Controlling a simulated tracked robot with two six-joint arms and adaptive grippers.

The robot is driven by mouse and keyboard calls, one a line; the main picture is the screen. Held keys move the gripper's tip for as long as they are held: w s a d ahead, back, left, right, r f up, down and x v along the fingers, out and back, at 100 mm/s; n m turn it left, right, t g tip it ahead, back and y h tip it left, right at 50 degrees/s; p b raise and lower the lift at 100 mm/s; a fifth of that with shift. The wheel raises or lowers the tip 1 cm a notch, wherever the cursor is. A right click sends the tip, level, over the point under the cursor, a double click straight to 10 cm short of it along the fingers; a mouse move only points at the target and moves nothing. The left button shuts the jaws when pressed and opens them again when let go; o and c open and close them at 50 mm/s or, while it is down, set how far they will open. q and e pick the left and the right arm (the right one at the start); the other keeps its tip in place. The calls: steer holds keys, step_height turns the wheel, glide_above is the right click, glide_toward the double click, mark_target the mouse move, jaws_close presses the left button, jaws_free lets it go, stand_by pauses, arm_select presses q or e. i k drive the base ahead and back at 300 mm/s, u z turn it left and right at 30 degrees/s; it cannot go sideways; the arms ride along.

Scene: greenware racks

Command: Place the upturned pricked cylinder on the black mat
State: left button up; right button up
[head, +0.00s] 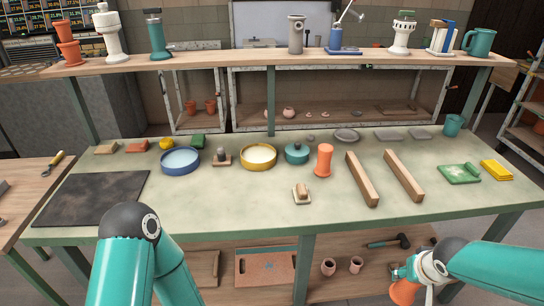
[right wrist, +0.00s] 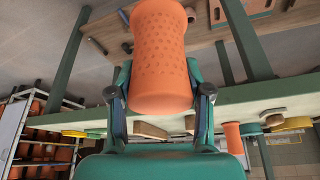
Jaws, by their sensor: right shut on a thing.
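The pricked cylinder (right wrist: 160,62) is orange with rows of small dots, and its wider plain end is towards the camera in the right wrist view. My right gripper (right wrist: 162,97) is shut on it, one finger on each side. In the head view the gripper (head: 402,274) and part of the held cylinder (head: 405,292) are low at the right, in front of the table edge. The black mat (head: 92,198) lies flat and bare at the table's left. My left arm bends near the mat's front right corner; its gripper is out of view.
Another orange cylinder (head: 324,161) stands mid-table, beside a small wooden block (head: 301,194) and two wooden bars (head: 361,179). Blue (head: 180,164) and yellow-rimmed (head: 258,158) bowls stand further back. A raised shelf (head: 270,58) spans the rear. The table front between mat and block is clear.

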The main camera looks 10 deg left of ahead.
mark_target(94, 195)
steer(key=u, duration=0.6)
steer(key=i, duration=0.1)
steer(key=z, duration=1.55)
steer(key=k, duration=1.55)
steer(key=u, duration=0.85)
steer(key=i, duration=0.2)
steer(key=u, duration=1.65)
steer(key=i, duration=0.5)
steer(key=u, duration=0.15)
